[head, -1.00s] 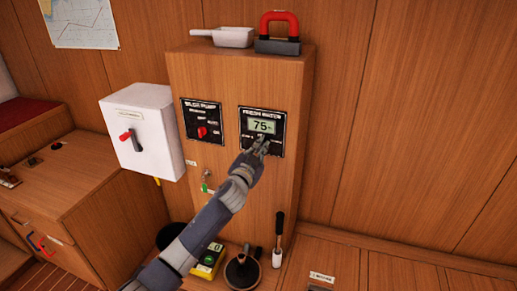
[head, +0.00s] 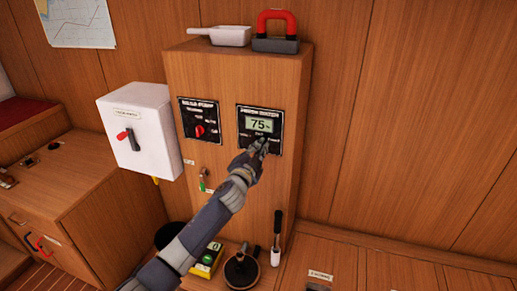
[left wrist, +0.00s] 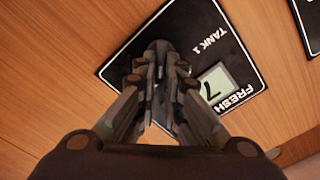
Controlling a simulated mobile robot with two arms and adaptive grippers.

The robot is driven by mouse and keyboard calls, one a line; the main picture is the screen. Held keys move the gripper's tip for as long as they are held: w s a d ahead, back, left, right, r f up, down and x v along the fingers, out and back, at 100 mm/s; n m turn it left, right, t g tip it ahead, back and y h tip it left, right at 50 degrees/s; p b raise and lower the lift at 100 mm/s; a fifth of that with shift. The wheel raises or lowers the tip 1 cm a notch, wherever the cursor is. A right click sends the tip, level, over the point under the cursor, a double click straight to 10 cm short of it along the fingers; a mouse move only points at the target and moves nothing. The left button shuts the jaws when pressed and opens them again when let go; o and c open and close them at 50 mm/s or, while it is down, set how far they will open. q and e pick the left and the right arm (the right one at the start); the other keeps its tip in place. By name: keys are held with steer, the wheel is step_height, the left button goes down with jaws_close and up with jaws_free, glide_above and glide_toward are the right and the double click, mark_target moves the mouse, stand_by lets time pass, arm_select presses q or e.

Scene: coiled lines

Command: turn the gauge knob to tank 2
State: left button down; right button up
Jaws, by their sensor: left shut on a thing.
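The black fresh water panel (head: 244,113) is on the front of the wooden cabinet. Its display (head: 260,125) reads 75 percent. My left gripper (head: 263,146) reaches the panel's lower part from below and covers most of the knob. In the left wrist view, the fingers of my left gripper (left wrist: 160,75) are shut on the dark gauge knob (left wrist: 160,46). The "TANK 1" label (left wrist: 209,38) and part of the display (left wrist: 213,84) show beside it. The knob's pointer direction is hidden by the fingers. My right gripper is not in view.
The bilge pump panel (head: 186,115) with a red knob is to the left. A white switch box (head: 155,150) juts out further left. A white scoop (head: 222,36) and a red-handled block (head: 276,45) sit on the cabinet (head: 220,80). Several items stand below.

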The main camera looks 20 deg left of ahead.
arm_select(q)
steer(key=c, duration=1.7)
jaws_free()
steer(key=shift+s, duration=0.1)
steer(key=s, duration=1.1)
steer(key=shift+s+a, duration=0.2)
steer(key=shift+s, duration=0.2)
